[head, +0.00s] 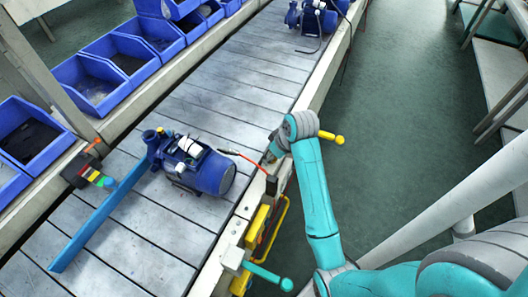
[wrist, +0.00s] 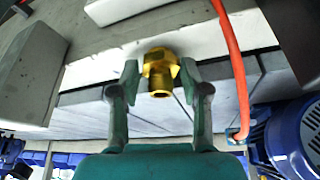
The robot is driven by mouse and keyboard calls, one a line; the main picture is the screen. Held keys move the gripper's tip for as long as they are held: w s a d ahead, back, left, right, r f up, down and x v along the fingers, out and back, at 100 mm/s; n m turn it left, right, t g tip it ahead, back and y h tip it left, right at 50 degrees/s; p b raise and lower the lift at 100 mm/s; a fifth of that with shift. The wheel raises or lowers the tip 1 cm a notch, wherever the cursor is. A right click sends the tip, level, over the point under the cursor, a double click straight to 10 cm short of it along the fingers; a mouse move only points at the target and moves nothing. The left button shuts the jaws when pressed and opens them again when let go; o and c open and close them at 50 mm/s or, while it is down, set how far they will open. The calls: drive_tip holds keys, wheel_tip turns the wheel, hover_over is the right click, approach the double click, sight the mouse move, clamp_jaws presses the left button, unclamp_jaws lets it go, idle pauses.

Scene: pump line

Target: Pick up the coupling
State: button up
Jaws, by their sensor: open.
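In the wrist view, the coupling (wrist: 158,72) is a small golden brass fitting with a wider collar and a narrower round end. It sits between the two fingertips of my gripper (wrist: 160,80). The fingers are apart on either side of it, with a small gap visible at the left; contact on the right is hard to tell. In the head view, my gripper (head: 271,156) is at the conveyor's right edge, partly hidden by my wrist. I cannot make out the coupling there.
A blue pump (head: 208,171) lies on the slatted conveyor (head: 128,247), left of my gripper. A red hose (wrist: 232,65) passes close beside the fingers. Yellow bars (head: 259,230) are on the conveyor's side. Blue bins (head: 88,84) line the far side. Green floor (head: 390,130) is open at right.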

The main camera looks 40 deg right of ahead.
drive_tip(key=shift+f, duration=0.1)
drive_tip(key=c, duration=0.8)
